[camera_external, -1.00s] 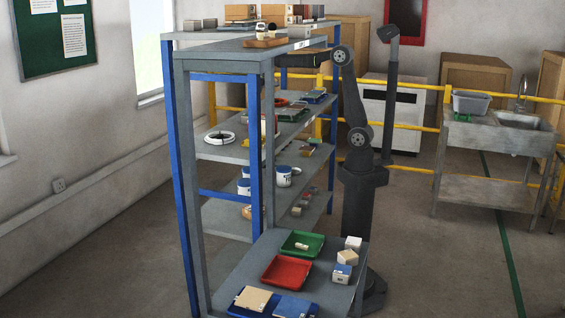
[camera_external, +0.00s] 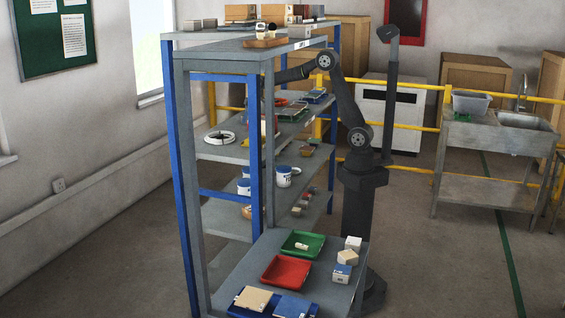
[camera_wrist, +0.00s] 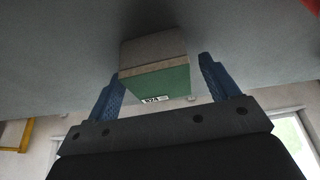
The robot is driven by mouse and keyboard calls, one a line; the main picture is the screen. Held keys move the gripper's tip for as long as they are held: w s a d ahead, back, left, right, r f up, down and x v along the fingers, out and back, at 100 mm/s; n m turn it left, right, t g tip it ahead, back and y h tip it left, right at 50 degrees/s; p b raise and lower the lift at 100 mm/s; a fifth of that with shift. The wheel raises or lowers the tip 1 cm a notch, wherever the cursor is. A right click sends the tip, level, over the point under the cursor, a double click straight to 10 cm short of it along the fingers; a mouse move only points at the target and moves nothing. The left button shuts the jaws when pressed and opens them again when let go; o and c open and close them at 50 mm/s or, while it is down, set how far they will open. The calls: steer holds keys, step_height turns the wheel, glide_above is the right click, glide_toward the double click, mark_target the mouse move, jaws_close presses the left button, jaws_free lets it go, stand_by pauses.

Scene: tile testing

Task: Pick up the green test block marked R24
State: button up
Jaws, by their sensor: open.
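The test block (camera_wrist: 158,82) shows in the wrist view with a green face and a grey-brown part behind it. A small white label on the green face reads roughly R24, but the print is small. My gripper (camera_wrist: 161,72) is open, with its two blue fingers on either side of the block. A gap shows at the right finger. The left finger is very close to the block, and I cannot tell whether it touches. In the external view my arm reaches left into the shelf rack under the top board. There the rack hides my gripper, and I cannot pick out the block.
The blue and grey shelf rack (camera_external: 177,180) surrounds my reach, with its top board (camera_external: 215,50) above and posts close by. Lower shelves hold a white ring (camera_external: 219,138), white pots (camera_external: 283,176) and small blocks. A front table carries a red tray (camera_external: 285,271) and a green tray (camera_external: 302,243).

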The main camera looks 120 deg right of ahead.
steer(key=c, duration=1.3)
steer(key=shift+r, duration=0.15)
